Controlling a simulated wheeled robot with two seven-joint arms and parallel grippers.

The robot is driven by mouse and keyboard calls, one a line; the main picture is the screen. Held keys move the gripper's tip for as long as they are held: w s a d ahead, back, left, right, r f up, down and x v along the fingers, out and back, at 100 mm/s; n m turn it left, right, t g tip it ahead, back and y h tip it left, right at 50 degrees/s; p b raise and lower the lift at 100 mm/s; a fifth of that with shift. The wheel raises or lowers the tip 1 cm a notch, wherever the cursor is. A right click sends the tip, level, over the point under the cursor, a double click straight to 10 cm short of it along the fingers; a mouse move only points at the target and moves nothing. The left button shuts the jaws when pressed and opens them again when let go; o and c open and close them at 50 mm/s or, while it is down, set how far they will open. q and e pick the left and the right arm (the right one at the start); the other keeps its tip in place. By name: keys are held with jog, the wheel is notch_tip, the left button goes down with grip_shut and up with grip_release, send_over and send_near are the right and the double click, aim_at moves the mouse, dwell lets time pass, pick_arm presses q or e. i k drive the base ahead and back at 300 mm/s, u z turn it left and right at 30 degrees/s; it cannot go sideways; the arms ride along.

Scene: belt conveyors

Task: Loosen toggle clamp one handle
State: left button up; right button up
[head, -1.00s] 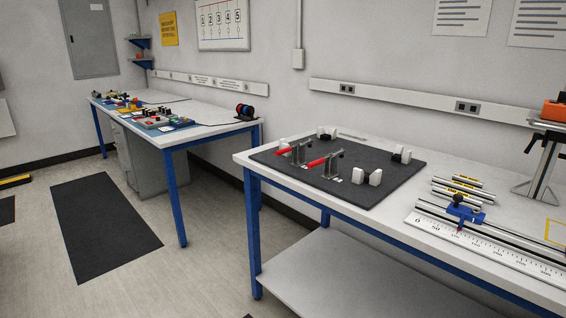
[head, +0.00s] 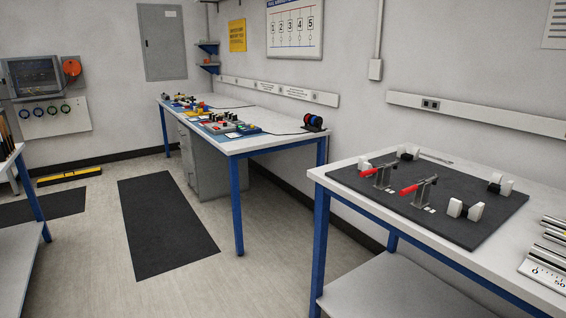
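Two toggle clamps with red handles stand on a dark board (head: 468,233) on the near right workbench. The farther clamp (head: 382,177) is on the left, and its red handle (head: 369,173) points left. The nearer clamp (head: 425,192) is to its right, and its red handle (head: 409,190) also points left, slightly downward. I cannot read which clamp is number one. White blocks with dark pieces between them sit near the board's edges, such as the pair (head: 466,209) at the front right. Neither of my grippers is in view.
The white bench (head: 345,196) has blue legs and a lower shelf. A ruler (head: 545,268) and rods lie at its right end. A second bench (head: 262,143) with coloured devices stands behind left. Open floor with a dark mat (head: 165,225) lies to the left.

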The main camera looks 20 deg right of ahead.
aim_at(373, 171)
jog(key=u, duration=0.2)
jog(key=i, duration=1.1)
jog(key=z, duration=0.25)
